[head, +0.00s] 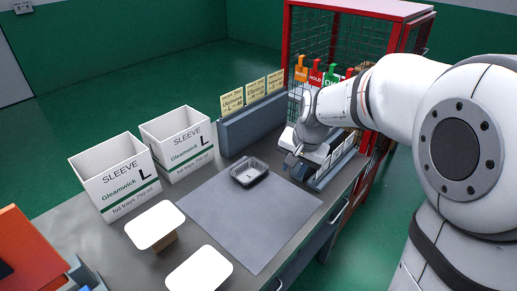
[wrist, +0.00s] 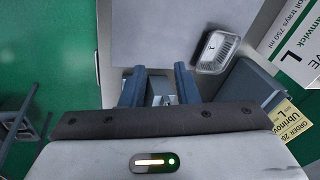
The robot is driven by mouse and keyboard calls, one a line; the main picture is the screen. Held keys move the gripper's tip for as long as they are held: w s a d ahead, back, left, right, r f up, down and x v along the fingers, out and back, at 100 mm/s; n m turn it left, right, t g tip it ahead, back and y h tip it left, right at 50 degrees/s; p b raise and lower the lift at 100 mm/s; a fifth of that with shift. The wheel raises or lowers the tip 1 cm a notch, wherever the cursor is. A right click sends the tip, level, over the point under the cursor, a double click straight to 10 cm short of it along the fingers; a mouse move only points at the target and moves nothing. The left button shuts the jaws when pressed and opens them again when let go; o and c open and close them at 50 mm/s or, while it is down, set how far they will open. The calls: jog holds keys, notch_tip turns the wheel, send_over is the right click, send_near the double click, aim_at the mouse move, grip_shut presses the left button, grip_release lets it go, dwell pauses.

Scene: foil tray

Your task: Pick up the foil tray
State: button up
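The foil tray (head: 248,172) is a small, dark-looking open tray with rounded corners, lying on the back part of the grey mat (head: 255,225). In the wrist view the foil tray (wrist: 214,52) is silvery with a letter-like mark inside, to the right of and beyond my fingers. My gripper (head: 292,162) is to the right of the tray in the head view, apart from it. In the wrist view my gripper (wrist: 160,72) has its two fingers spread, with nothing held between them.
Two white sleeve boxes (head: 116,183) stand at the left. Two white flat-topped pieces (head: 155,224) are at the front left. A grey rack with yellow order cards (head: 232,103) stands behind the mat. A red mesh cage (head: 340,45) is behind my arm. The mat's front is clear.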

aim_at(249, 173)
jog(key=w+a+f+m, duration=0.1)
jog(key=w+a+f, duration=0.2)
jog(key=w+f, duration=0.2)
jog(key=w+a+f+m+p, duration=0.1)
jog(key=w+a+f, duration=0.3)
jog(key=f, duration=0.3)
jog(key=w+a+f+m+y, duration=0.1)
jog(key=w+a+f, duration=0.3)
jog(key=w+f, duration=0.2)
jog(key=shift+w+f+m, duration=0.15)
jog(key=shift+f+m, duration=0.25)
grip_shut()
